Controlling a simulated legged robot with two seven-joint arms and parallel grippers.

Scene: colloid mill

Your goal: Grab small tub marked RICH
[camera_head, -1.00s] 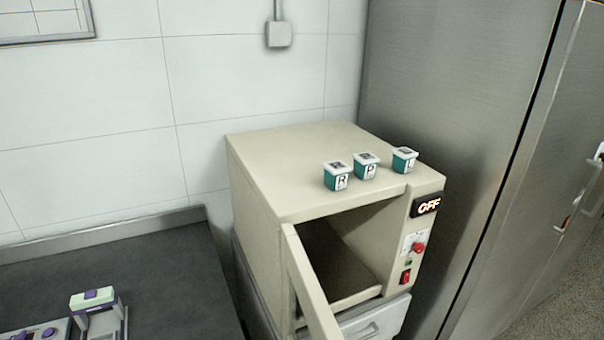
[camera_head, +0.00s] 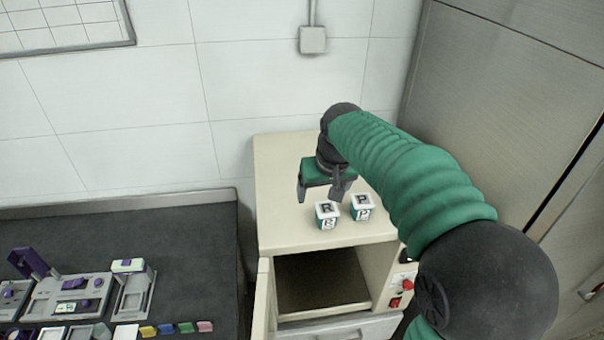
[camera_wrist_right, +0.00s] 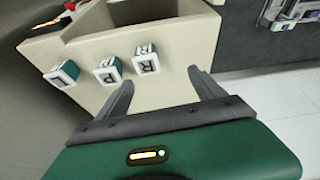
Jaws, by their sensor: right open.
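A small green-and-white tub lettered R (camera_head: 327,216) stands upright on top of the cream cabinet (camera_head: 283,232); no full word RICH is legible. A similar tub lettered P (camera_head: 362,208) stands just right of it. My right gripper (camera_head: 319,193) is open and empty, above and slightly behind the R tub, not holding it. In the right wrist view the R tub (camera_wrist_right: 147,60) shows between and just beyond the open fingers (camera_wrist_right: 160,78). There the P tub (camera_wrist_right: 108,70) and a third tub lettered L (camera_wrist_right: 62,74) stand to its left. My arm hides the third tub in the head view. My left gripper is not in view.
The cabinet's door (camera_head: 264,300) stands open below, its inside empty. A dark counter (camera_head: 190,255) at left holds grey-and-purple devices and several coloured blocks. A tall steel cabinet (camera_head: 490,130) bounds the right. The cabinet top left of the gripper is clear.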

